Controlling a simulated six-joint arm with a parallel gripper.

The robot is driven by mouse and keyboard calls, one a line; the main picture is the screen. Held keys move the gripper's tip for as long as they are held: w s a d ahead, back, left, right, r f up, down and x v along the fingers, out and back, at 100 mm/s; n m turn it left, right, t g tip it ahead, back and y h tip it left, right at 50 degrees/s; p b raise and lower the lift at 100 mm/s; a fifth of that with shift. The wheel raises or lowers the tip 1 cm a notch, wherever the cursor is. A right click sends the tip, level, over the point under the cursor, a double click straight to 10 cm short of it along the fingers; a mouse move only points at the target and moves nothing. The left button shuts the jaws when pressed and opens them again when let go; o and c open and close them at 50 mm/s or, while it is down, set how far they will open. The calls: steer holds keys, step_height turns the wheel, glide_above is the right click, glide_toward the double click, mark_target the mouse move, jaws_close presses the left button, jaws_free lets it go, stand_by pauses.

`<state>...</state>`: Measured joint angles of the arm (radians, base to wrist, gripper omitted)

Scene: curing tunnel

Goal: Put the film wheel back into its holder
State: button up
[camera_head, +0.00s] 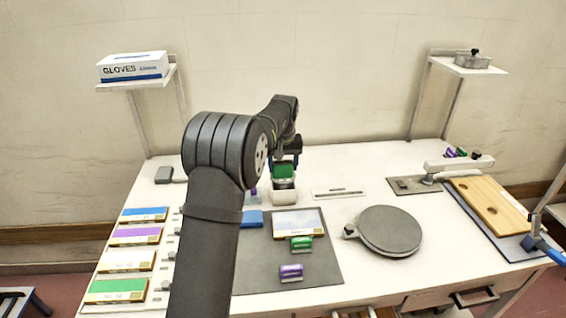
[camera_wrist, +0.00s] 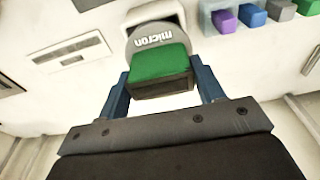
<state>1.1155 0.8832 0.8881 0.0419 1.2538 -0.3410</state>
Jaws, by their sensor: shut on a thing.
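The film wheel, with a green block-like grip and a grey rounded part lettered "micron", is between the blue fingers of my gripper (camera_wrist: 165,82). Its green part (camera_wrist: 160,63) fills the gap between the fingers in the wrist view. In the head view the green part (camera_head: 284,171) shows below my gripper (camera_head: 285,160), which is shut on it. A white holder (camera_head: 284,197) stands on the table directly below the wheel. In the wrist view the holder (camera_wrist: 153,12) shows just beyond the grey part. I cannot tell whether the wheel touches it.
A grey mat (camera_head: 255,272) carries a pale panel (camera_head: 298,222), a green piece (camera_head: 302,243) and a purple piece (camera_head: 291,271). A round grey plate (camera_head: 390,231) lies to the right. Coloured boxes (camera_head: 134,235) line the left. A flat white plate (camera_head: 340,190) lies right of the holder.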

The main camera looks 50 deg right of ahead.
steer(key=shift+f, duration=0.9)
steer(key=o, duration=1.5)
steer(key=shift+f, duration=0.1)
steer(key=shift+c, duration=0.2)
steer(key=shift+r, duration=3.55)
steer(key=shift+f, duration=3.5)
steer(key=shift+r, duration=3.7)
